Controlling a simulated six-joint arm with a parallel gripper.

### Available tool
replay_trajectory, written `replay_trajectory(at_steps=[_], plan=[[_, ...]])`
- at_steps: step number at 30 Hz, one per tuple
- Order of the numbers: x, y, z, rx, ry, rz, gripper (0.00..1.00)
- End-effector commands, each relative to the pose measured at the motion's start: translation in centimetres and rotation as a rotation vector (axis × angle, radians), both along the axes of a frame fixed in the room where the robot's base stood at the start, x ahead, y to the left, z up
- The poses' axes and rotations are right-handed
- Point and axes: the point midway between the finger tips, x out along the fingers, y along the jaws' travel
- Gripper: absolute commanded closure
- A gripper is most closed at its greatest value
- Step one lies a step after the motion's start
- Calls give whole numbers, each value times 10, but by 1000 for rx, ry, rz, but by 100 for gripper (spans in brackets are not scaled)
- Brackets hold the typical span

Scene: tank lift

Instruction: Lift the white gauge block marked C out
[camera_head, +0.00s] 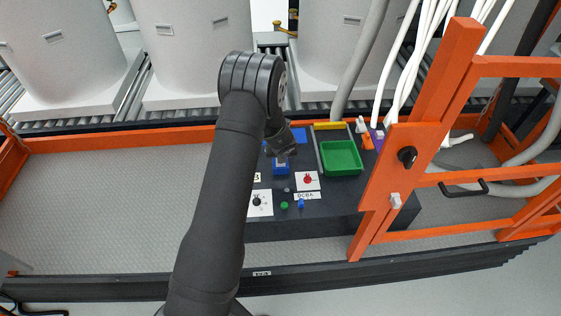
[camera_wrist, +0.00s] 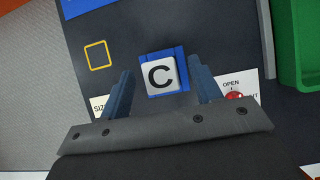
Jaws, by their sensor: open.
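The white gauge block marked C (camera_wrist: 161,74) sits in a blue holder (camera_wrist: 181,58) in the wrist view, its letter facing up. My gripper (camera_wrist: 160,81) is open, with one blue-grey finger on each side of the block and a gap showing on both sides. I cannot tell how far the fingertips are above or beside the block. In the head view my gripper (camera_head: 282,157) is over the blue holder (camera_head: 281,170) on the dark panel, and it hides most of the block there.
A green tray (camera_head: 341,157) stands right of the holder. A red knob (camera_head: 308,180), a black knob (camera_head: 257,202) and small buttons lie nearer on the panel. A yellow square outline (camera_wrist: 98,55) marks bare panel left of the block. An orange frame (camera_head: 400,165) stands at the right.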

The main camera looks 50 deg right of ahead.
Motion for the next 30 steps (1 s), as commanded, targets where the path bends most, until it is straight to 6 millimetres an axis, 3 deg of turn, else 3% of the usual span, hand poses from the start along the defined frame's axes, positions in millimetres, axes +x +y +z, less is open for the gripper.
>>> replay_trajectory(at_steps=[11,20,30], plan=[[4,-4,-10,0,0,0,42],[4,-4,-10,0,0,0,95],[4,-5,-6,-2,0,0,95]])
